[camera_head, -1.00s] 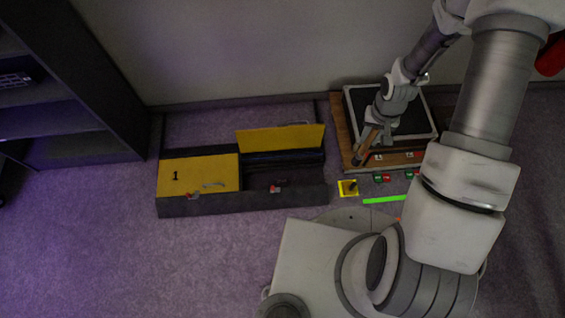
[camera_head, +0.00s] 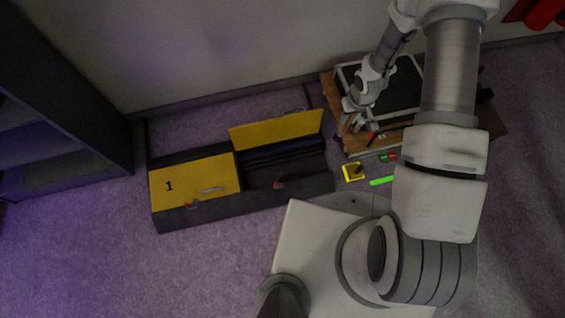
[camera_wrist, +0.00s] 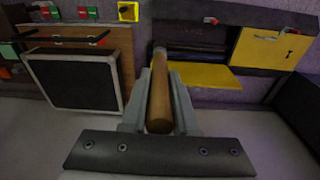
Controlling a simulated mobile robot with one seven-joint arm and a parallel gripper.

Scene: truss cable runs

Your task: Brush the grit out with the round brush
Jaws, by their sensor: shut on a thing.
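My gripper (camera_wrist: 160,115) is shut on the wooden handle of the round brush (camera_wrist: 160,92) in the wrist view. The handle lies between the two grey fingers, with a greyish collar at its far end; I cannot make out the bristles. In the head view my gripper (camera_head: 350,125) is above the left end of a wooden board, right of the dark trough (camera_head: 245,206). The trough's left yellow lid (camera_head: 195,183), marked 1, is down. Its right yellow lid (camera_head: 276,130) stands raised over a dark open compartment. I cannot make out any grit.
A black panel with a pale frame (camera_head: 345,75) lies on the wooden board (camera_head: 360,146). A yellow square with a dark piece (camera_head: 354,171) and a green strip (camera_head: 382,181) are in front. A dark shelf (camera_head: 60,120) stands left. Carpet before the trough is clear.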

